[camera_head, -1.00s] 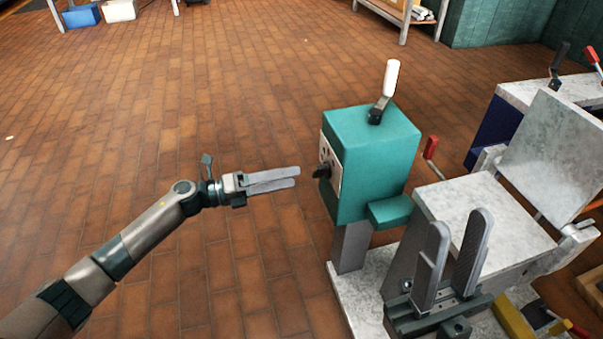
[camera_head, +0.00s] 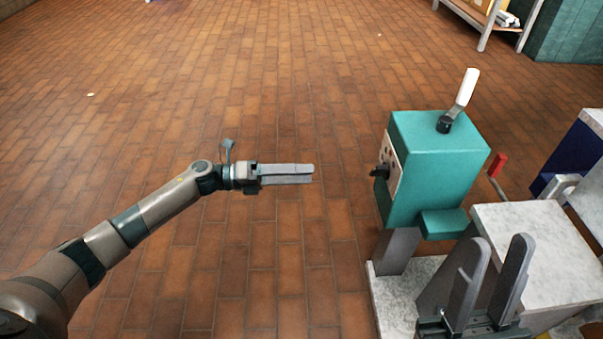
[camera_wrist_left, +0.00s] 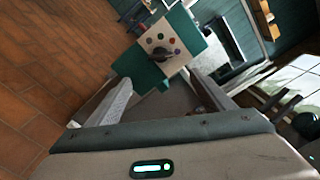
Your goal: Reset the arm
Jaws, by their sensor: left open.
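My left arm comes in from the left in the head view, and its gripper (camera_head: 312,173) is held out level over the floor. It is open, with nothing between the fingers. It points at the teal machine (camera_head: 435,175), a clear gap short of the machine's front panel and black knob (camera_head: 380,172). In the left wrist view the panel (camera_wrist_left: 165,46) with its knob and coloured buttons lies beyond the fingers. My right gripper (camera_head: 500,245) points up at the lower right of the head view, in front of the machine's base. Its two fingers are apart and empty.
A white-handled lever (camera_head: 463,95) stands on top of the teal machine. A red-handled lever (camera_head: 497,166) and a pale slab (camera_head: 530,235) are to its right. A shelf (camera_head: 485,20) stands at the back right.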

